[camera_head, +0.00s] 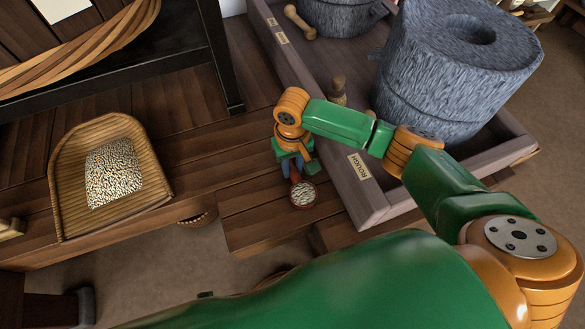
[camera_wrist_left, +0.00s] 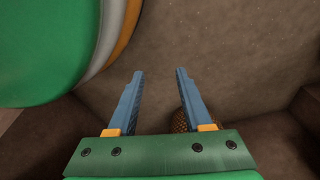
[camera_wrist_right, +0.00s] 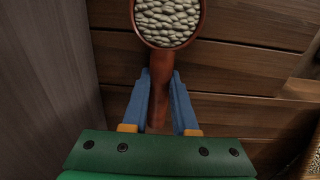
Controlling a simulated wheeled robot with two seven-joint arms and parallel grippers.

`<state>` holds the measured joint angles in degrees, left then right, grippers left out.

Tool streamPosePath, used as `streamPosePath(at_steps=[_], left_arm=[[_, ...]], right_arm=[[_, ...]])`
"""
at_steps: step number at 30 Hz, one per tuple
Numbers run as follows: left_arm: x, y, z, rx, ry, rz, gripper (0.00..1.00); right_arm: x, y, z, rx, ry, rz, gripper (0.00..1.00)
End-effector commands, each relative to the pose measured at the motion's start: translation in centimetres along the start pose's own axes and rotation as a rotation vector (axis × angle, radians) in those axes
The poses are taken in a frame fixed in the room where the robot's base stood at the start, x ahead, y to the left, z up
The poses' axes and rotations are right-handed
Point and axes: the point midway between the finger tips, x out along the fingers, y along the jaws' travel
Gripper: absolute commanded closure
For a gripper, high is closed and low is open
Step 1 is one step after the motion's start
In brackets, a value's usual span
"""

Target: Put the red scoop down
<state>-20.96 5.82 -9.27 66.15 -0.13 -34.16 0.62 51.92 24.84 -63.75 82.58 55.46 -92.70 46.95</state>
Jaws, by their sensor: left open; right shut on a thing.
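The red scoop (camera_head: 303,206) holds pale seeds and is near the front edge of the wooden bench, left of the grey tray. My right gripper (camera_head: 294,176) is shut on its handle; the right wrist view shows the red handle (camera_wrist_right: 160,85) between the blue fingers (camera_wrist_right: 161,83). The scoop's bowl of seeds (camera_wrist_right: 168,18) faces up and is cut off by the top of that view. I cannot tell whether the scoop touches the planks. My left gripper (camera_wrist_left: 160,72) is open and empty in the left wrist view, above a brown floor.
A woven basket tray (camera_head: 62,190) with pale grain (camera_head: 115,172) stands left on the bench. The wooden tray labelled ROUGH (camera_head: 345,190) holds stone querns (camera_head: 440,80) and a wooden peg. Bare planks (camera_head: 225,160) lie between basket and tray.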

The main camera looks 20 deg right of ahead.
Motion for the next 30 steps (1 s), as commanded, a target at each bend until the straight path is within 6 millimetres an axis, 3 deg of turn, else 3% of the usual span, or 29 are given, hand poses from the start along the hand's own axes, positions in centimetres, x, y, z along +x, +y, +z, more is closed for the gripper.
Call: streamPosePath(at_steps=[7, 8, 10, 11, 21, 23, 30], left_arm=[[-0.1, 0.0, 0.1, 0.000, -0.001, 0.000, 0.50], [-0.1, 0.0, 0.1, 0.000, -0.001, 0.000, 0.50], [-0.1, 0.0, 0.1, 0.000, 0.000, 0.000, 0.50], [-0.1, 0.0, 0.1, 0.000, 0.000, 0.000, 0.50], [-0.2, 0.0, 0.0, -0.001, 0.001, 0.000, 0.50], [-0.5, -0.2, 0.4, 0.001, -0.003, -0.003, 0.50], [-1.7, -1.8, 2.9, 0.005, -0.014, -0.027, 0.50]], right_arm=[[0.1, -0.1, 0.0, 0.000, -0.001, -0.001, 1.00], [0.1, -0.1, 0.0, -0.001, -0.001, -0.001, 0.65], [0.1, -0.1, 0.0, 0.000, -0.001, 0.000, 0.46], [0.1, -0.1, 0.0, 0.000, 0.000, 0.000, 0.44], [-0.5, 0.0, -0.1, 0.001, 0.002, 0.000, 0.44], [-1.6, 0.0, -0.1, 0.001, 0.002, 0.000, 0.44], [-8.1, -0.1, -0.1, 0.000, 0.003, -0.001, 0.44]])
